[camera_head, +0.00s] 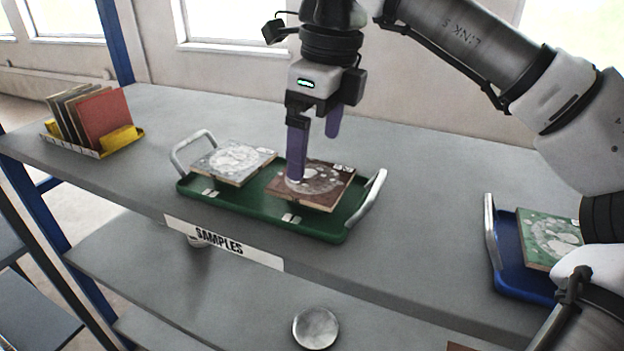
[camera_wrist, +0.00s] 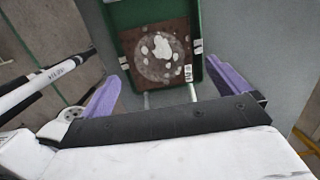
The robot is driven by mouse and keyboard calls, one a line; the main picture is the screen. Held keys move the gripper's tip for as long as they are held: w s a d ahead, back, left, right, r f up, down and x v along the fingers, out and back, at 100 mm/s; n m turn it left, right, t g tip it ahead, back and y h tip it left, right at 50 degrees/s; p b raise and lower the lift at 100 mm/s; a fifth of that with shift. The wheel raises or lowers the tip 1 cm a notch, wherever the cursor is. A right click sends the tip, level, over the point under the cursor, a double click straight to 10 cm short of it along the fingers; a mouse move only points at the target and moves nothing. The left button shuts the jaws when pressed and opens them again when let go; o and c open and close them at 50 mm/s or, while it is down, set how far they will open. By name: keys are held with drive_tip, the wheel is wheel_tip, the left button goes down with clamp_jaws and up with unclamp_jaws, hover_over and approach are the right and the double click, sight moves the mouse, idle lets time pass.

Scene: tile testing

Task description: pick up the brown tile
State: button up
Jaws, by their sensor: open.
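The brown tile (camera_head: 318,190), with pale speckled markings, lies in the right half of a green tray (camera_head: 225,200) on the grey shelf. In the wrist view the brown tile (camera_wrist: 157,52) shows at the top centre, beyond the fingers. My gripper (camera_head: 313,158) has purple fingers and is open. In the head view its fingers overlap the far left part of the tile; whether they touch it I cannot tell. In the wrist view my gripper (camera_wrist: 165,90) shows its two fingers wide apart with nothing between them.
A whitish tile (camera_head: 234,160) lies left in the green tray, which has metal handles at both ends. A blue tray (camera_head: 515,270) with a green tile (camera_head: 552,238) stands at the right. A yellow rack (camera_head: 122,140) of upright tiles stands far left.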

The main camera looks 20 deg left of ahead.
sight(312, 178)
drive_tip(key=f, duration=0.4)
drive_tip(key=shift+s+a+f, duration=0.1)
drive_tip(key=shift+a+f, duration=0.05)
drive_tip(key=shift+a, duration=0.05)
drive_tip(key=c, duration=0.8)
drive_tip(key=shift+r, duration=0.2)
wheel_tip(312, 178, up, 10)
drive_tip(key=shift+f, duration=0.1)
